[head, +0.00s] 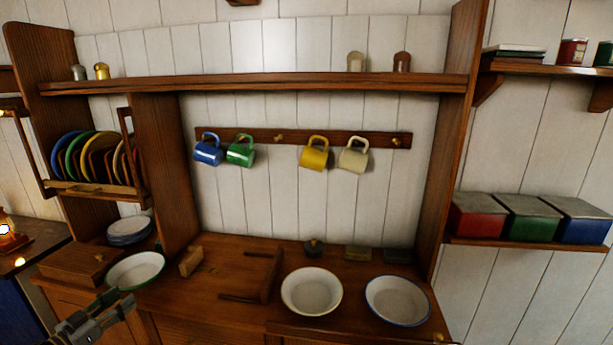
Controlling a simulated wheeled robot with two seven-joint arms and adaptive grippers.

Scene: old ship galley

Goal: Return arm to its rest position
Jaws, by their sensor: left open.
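My left gripper (118,303) is at the lower left of the head view, at the front of the wooden counter (215,290). It is open, and nothing shows between its fingers. It appears just in front of a white bowl with a green rim (136,270); I cannot tell whether it touches the bowl. Most of my left arm is outside the picture. My right gripper is not in view.
A white bowl (311,291) and a blue-rimmed bowl (398,300) stand on the counter's right half. A wooden stand (268,277) and small block (190,261) lie left of them. Blue (208,150), green (240,151), yellow (314,155) and cream (352,156) mugs hang above.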

